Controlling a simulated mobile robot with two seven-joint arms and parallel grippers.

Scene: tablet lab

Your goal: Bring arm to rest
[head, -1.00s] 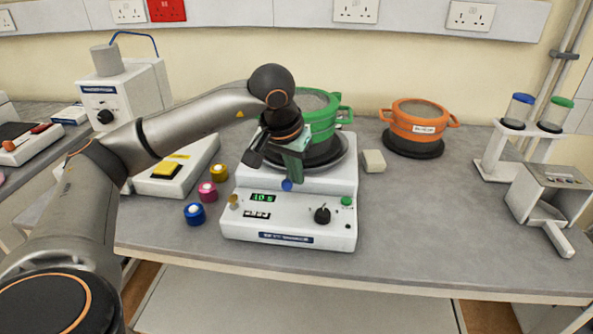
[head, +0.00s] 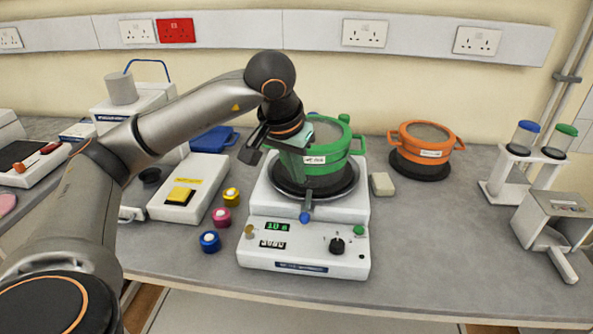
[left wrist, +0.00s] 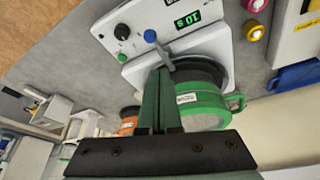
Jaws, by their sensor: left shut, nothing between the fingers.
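My left arm reaches in from the left in the head view. Its gripper (head: 294,160) is shut and empty, in front of the green pot (head: 331,152) on the white machine (head: 303,246). In the left wrist view the shut fingers (left wrist: 158,72) point at the machine, with the green pot (left wrist: 202,106) beside them. I cannot tell whether the fingertips touch the machine's small lever with the blue knob (head: 305,217). The machine's display reads about 10 s. My right gripper does not show.
An orange pot (head: 424,144) stands to the right on a dark base. Blue, pink and yellow caps (head: 222,217) lie left of the machine. A rack with two tubes (head: 520,165) and a grey metal device (head: 554,221) stand far right. The bench's front right is clear.

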